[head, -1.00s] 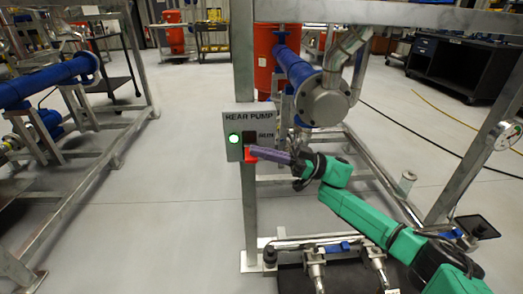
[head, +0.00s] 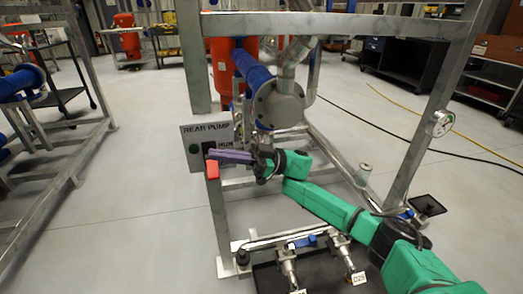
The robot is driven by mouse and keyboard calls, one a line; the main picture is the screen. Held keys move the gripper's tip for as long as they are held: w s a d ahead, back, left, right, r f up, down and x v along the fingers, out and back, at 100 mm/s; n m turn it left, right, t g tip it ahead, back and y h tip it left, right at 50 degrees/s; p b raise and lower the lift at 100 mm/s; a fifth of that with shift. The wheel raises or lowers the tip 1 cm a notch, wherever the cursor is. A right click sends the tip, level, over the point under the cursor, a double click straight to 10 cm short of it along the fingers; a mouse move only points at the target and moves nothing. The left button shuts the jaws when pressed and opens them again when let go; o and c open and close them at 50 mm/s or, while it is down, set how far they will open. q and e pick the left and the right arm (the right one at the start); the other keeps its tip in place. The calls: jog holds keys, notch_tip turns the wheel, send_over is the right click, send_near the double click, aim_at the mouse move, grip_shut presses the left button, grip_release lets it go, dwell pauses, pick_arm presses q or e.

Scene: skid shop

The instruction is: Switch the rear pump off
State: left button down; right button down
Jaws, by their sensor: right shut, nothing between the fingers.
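The grey rear pump panel (head: 190,131) with the label "REAR PUMP" is mounted on the upright post of the skid frame. Its round green lamp (head: 194,149) at the left is dark. A red switch handle (head: 212,170) is at the panel's lower part, pointing down. My right gripper (head: 213,155), with purple fingers, is shut and empty, its tips in front of the panel just above the red handle. I cannot tell whether they touch it. The fingers hide part of the switch and its lower markings. My left gripper is not in view.
The frame's top beam (head: 335,24) crosses above my arm. Behind the panel are a blue pipe (head: 251,70) with a round flange (head: 279,103) and a red tank (head: 222,70). A gauge (head: 440,123) sits on the right post. Open floor lies at left.

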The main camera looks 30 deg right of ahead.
jog(key=w+v, duration=0.1)
jog(key=v, duration=0.9)
jog(key=shift+b, duration=0.35)
jog(key=shift+d, duration=0.1)
